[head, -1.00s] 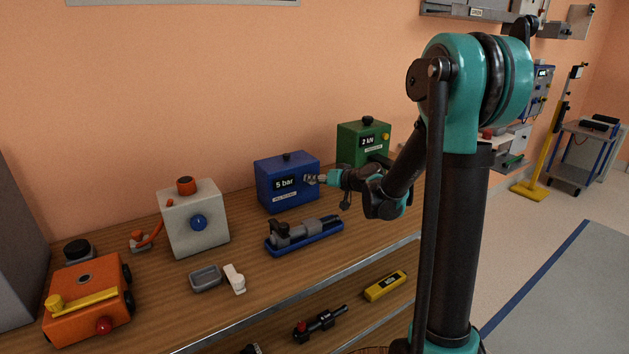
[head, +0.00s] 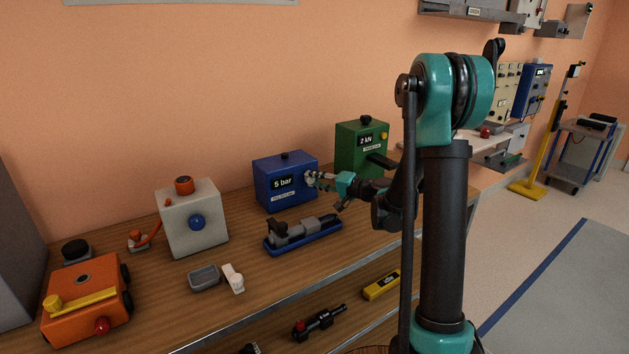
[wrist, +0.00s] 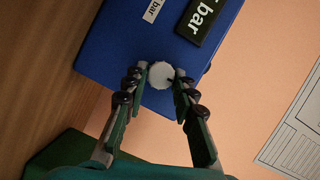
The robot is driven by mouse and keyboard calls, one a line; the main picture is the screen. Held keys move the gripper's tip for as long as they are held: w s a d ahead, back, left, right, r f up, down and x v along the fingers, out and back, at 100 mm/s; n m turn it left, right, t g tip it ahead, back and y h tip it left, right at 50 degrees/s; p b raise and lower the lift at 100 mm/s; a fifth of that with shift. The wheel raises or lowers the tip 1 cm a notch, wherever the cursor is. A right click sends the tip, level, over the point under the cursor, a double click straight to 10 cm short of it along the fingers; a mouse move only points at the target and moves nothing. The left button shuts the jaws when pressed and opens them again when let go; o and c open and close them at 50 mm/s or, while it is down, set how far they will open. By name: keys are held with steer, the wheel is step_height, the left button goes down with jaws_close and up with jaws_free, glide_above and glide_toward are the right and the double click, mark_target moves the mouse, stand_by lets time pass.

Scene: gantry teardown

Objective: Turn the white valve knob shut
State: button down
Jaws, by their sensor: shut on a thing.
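The white valve knob (wrist: 160,75) is on the front face of the blue box (wrist: 110,45), beside its dark "5 bar" display (wrist: 205,18). In the wrist view my gripper (wrist: 160,78) has one finger on each side of the knob and is shut on it. In the head view the blue box (head: 270,168) stands on the wooden bench, and my gripper (head: 318,181) reaches its right side from the right. The knob is mostly hidden by the fingers there. I cannot tell how far the knob is turned.
A green "2 kN" box (head: 352,150) stands close on the right, behind my wrist. A blue vise-like tool (head: 303,233) lies in front of the blue box. A pale box with a blue knob (head: 175,225) stands to the left. The bench has free room between them.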

steer(key=shift+m, duration=0.3)
stand_by(0.4)
steer(key=c, duration=1.2)
jaws_free()
steer(key=v, duration=1.2)
steer(key=shift+f, duration=0.25)
